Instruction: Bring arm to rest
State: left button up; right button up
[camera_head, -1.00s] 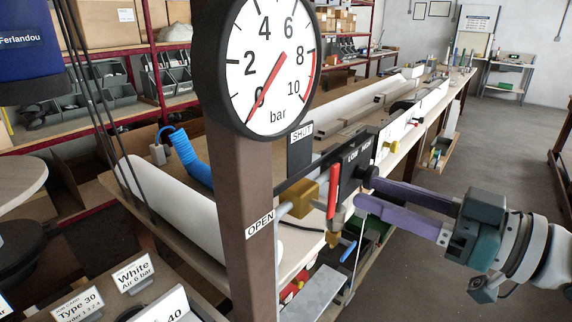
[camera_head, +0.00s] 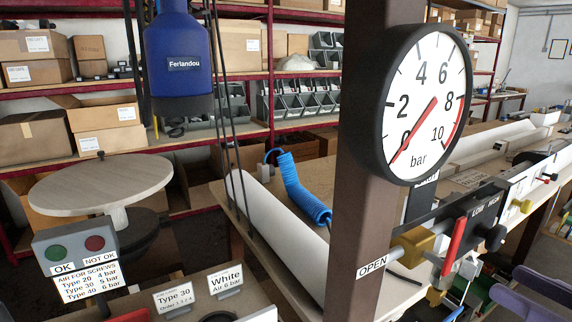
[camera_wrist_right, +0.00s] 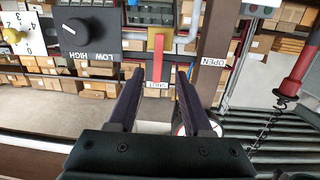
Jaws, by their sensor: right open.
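My right gripper (camera_head: 505,281) shows only as two purple fingers at the bottom right edge of the head view. In the right wrist view the gripper (camera_wrist_right: 160,76) is open, its two dark fingers apart with nothing held between them. The red valve lever (camera_head: 453,248) lies ahead of the fingers and apart from them in the head view. The red lever (camera_wrist_right: 157,63) also shows between and beyond the fingertips in the wrist view. My left gripper is in neither view.
A round pressure gauge (camera_head: 426,105) on a brown post (camera_head: 362,215) has its needle near 0 bar. An OPEN label (camera_head: 372,266) is beside the valve. A LOW/HIGH knob box (camera_wrist_right: 88,37) is near the fingers. A long workbench runs to the back right.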

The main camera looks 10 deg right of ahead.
jog(key=s+a+f+m+g+h, duration=0.2)
jog(key=s+a+f+g+h, duration=0.3)
jog(key=s+a+f+g, duration=0.3)
jog(key=s+a+r+g, duration=0.2)
jog(key=s+g, duration=0.2)
jog(key=s, duration=0.2)
notch_tip(320, 180, up, 23)
jog(key=p, duration=2.3)
jog(key=shift+s+d+f+h, duration=0.15)
jog(key=shift+f+h, duration=0.05)
jog(key=shift+h, duration=0.1)
